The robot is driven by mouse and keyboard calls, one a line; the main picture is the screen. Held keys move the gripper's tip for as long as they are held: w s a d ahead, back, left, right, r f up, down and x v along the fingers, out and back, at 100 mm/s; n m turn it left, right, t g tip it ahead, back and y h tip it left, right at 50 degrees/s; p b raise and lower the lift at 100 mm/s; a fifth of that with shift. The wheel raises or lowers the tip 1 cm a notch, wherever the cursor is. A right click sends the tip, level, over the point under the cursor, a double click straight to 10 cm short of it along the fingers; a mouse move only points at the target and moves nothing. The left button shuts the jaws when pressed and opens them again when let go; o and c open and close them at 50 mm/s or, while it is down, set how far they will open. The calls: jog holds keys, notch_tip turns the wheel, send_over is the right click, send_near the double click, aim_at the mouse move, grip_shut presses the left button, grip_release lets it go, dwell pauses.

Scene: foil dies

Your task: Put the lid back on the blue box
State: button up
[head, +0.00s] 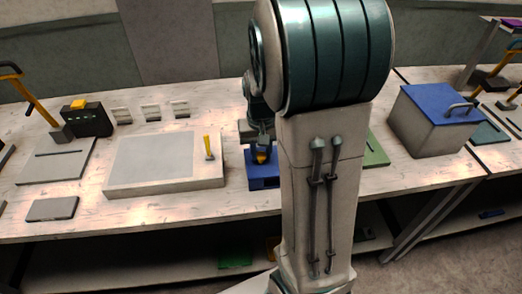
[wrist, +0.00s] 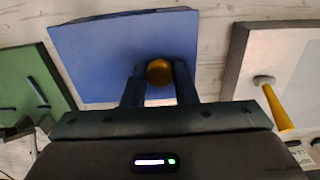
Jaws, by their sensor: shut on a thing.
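My gripper (wrist: 159,85) is shut on the round yellow-orange knob (wrist: 159,71) of a flat blue lid (wrist: 90,55) in the wrist view. The lid fills the upper middle of that view and hides most of what is under it. A thin dark strip shows along its far edge. In the head view the blue box (head: 264,183) stands on the table, left of my arm, with my gripper (head: 262,153) right above it and the yellow knob at its tip. I cannot tell whether the lid rests on the box or hangs just above it.
A pale slab with a grey panel (head: 150,160) and a yellow lever (head: 208,147) lies left of the blue box. A green plate (head: 376,150) lies to the right, partly behind my arm. Farther right stands a grey box with a blue top (head: 440,103) and handle.

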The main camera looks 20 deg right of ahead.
jog(key=o, duration=1.5)
jog(key=shift+r+p, duration=2.7)
jog(key=shift+r, duration=0.85)
grip_shut()
jog(key=shift+f, duration=0.25)
